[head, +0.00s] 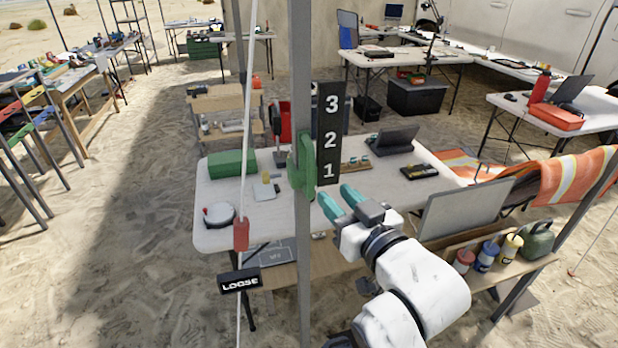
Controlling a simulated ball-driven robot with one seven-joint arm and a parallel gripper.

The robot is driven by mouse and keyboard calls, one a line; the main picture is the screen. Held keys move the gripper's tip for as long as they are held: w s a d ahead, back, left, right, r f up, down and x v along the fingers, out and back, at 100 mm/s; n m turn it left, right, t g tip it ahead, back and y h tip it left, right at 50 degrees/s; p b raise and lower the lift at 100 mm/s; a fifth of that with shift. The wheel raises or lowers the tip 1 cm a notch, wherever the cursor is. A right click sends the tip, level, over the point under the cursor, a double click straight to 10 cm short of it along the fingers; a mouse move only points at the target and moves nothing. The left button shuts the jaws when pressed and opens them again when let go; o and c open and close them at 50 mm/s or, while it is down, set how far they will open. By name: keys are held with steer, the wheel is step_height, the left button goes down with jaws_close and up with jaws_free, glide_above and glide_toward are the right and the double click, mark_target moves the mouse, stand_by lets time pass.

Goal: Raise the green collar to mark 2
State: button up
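The green collar (295,178) is around the grey upright pole (303,258). A black board (331,132) beside the pole carries the white marks 3, 2 and 1 from top to bottom. The collar's body is about level with mark 1, and its upper part reaches towards mark 2. My gripper (338,202), with teal fingers, is to the right of the pole, just below the board. Its fingers are apart with nothing visible between them. It appears clear of the collar.
A white rope with a red piece (241,234) and a black "LOOSE" sign (239,281) hangs left of the pole. A white table (222,235) with a green box (232,163) stands behind. A shelf with several containers (487,256) is at the right.

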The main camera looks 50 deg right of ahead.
mark_target(313, 169)
steer(key=b+x, duration=0.5)
steer(key=b, duration=0.3)
steer(key=shift+r, duration=0.1)
steer(key=x, duration=0.2)
steer(key=p+x, duration=0.1)
steer(key=shift+w+d+r, duration=0.1)
steer(key=shift+w+r, duration=0.2)
steer(key=shift+w, duration=0.1)
steer(key=shift+x, duration=0.9)
jaws_close()
